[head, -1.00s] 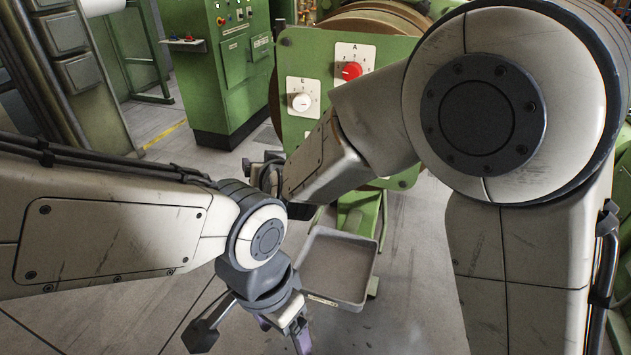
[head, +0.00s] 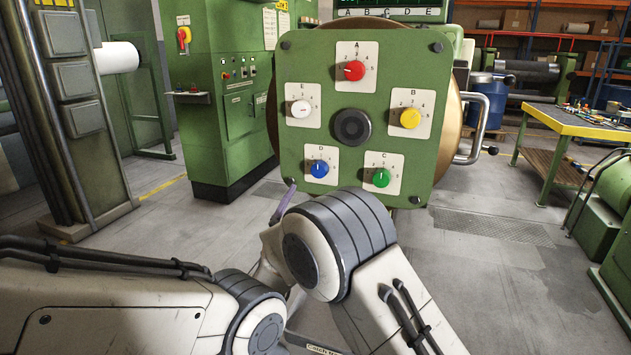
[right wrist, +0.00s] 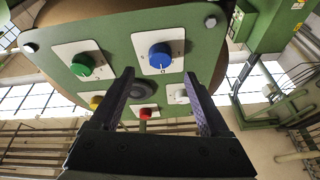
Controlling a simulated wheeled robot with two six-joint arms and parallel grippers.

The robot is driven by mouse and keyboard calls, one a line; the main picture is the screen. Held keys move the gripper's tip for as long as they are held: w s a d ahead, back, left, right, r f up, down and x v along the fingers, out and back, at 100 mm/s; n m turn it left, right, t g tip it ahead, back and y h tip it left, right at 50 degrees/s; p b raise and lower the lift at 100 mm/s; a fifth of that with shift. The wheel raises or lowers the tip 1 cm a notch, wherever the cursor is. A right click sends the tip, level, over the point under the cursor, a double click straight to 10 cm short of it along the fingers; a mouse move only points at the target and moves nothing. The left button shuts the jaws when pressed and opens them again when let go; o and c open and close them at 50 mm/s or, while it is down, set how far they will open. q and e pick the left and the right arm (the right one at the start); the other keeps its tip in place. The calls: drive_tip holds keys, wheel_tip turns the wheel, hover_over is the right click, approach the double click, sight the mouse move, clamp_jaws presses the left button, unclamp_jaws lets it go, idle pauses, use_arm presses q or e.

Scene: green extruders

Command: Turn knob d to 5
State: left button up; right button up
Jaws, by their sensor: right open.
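Knob D, the blue knob (head: 319,168), sits at the lower left of the green panel (head: 300,75). Its white mark points roughly up in the head view; the scale digits are too small to read. My right gripper (head: 283,203) shows in the head view as a purple finger just below and left of knob D, mostly hidden behind my arm. In the right wrist view the panel appears upside down. There my right gripper (right wrist: 160,76) is open and empty, with the blue knob (right wrist: 160,56) beyond and between its fingers, apart from them. My left gripper is out of view.
The panel also has a red knob A (head: 354,70), yellow knob B (head: 410,118), green knob C (head: 381,177), white knob E (head: 301,109) and a black central hub (head: 352,127). A curved handle (head: 478,125) juts out at right. A workbench (head: 580,125) stands further right.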

sight(318, 174)
drive_tip(key=x, duration=0.7)
drive_tip(key=shift+p, duration=0.4)
drive_tip(key=shift+f, duration=0.1)
clamp_jaws()
